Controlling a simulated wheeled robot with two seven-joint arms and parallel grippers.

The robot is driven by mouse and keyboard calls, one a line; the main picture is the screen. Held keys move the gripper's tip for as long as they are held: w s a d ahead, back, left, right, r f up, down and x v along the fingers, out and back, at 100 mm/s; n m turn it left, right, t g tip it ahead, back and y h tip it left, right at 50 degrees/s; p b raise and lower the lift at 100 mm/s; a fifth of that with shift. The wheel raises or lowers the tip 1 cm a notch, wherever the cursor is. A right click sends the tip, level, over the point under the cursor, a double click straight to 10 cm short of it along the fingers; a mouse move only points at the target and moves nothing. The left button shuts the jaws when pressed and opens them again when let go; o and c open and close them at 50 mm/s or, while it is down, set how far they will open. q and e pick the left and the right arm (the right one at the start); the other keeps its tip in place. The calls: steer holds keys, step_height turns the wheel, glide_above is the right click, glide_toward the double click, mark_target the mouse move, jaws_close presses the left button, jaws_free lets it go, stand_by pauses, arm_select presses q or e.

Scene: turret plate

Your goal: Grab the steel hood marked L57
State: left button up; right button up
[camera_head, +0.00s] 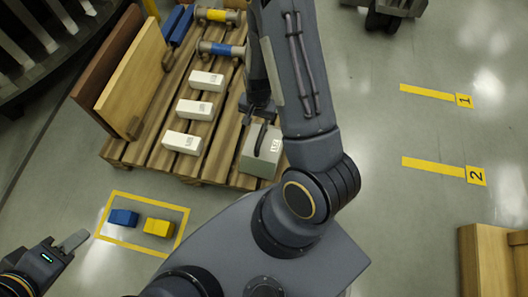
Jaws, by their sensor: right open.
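A grey-green box-shaped hood (259,164) sits at the front right corner of the wooden pallet. It has a small white label on its right part, too small to read surely. My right gripper (259,125) is open above and behind the hood, with a dark finger over its top. I cannot tell whether they touch. My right arm hides part of the hood's right side. My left gripper (74,242) is at the lower left, away from the pallet; its opening is not clear.
The pallet (225,176) also carries several white labelled blocks (182,142), blue- and yellow-banded cylinders (221,49) and upright boards (132,80). A yellow floor frame (148,202) holds a blue block (123,217) and a yellow block (158,227).

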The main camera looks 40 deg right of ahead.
mark_target(261, 135)
steer(key=f, duration=0.2)
steer(key=f+b, duration=0.1)
steer(key=f, duration=0.3)
steer(key=shift+s+d+b, duration=0.3)
steer(key=shift+d+b, duration=0.05)
step_height(261, 135, down, 6)
steer(key=b, duration=0.3)
steer(key=shift+r, duration=0.2)
arm_select(q)
step_height(261, 135, down, 6)
steer(key=shift+r, duration=0.1)
arm_select(e)
steer(key=shift+r, duration=0.1)
jaws_close()
